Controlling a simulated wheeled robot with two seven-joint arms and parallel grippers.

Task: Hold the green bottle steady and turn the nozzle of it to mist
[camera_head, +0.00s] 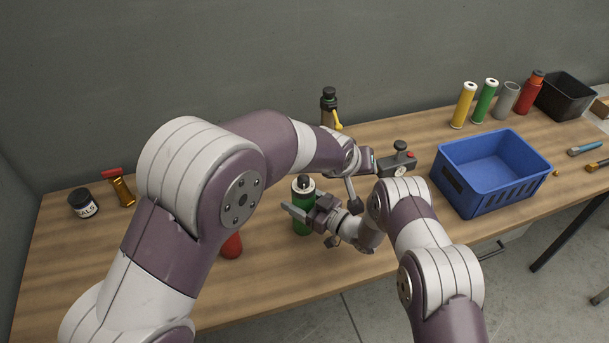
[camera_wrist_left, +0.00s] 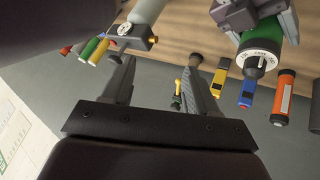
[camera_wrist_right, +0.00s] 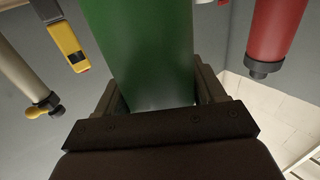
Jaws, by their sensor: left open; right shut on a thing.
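The green bottle (camera_head: 303,221) stands upright on the table, with a pale collar and dark nozzle (camera_head: 304,183) on top. My right gripper (camera_head: 308,212) is shut around its body; the green body fills the space between the fingers in the right wrist view (camera_wrist_right: 145,50). In the left wrist view the green bottle (camera_wrist_left: 259,45) shows at upper right, with a white marked ring (camera_wrist_left: 262,57) and the dark nozzle tip; the marks are too small to read. My left gripper (camera_wrist_left: 160,85) is open and empty, apart from the bottle. In the head view its fingers are partly hidden.
A red bottle (camera_head: 232,246) stands left of the green one, partly behind my left arm. A dark-capped bottle (camera_head: 329,105) stands behind.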

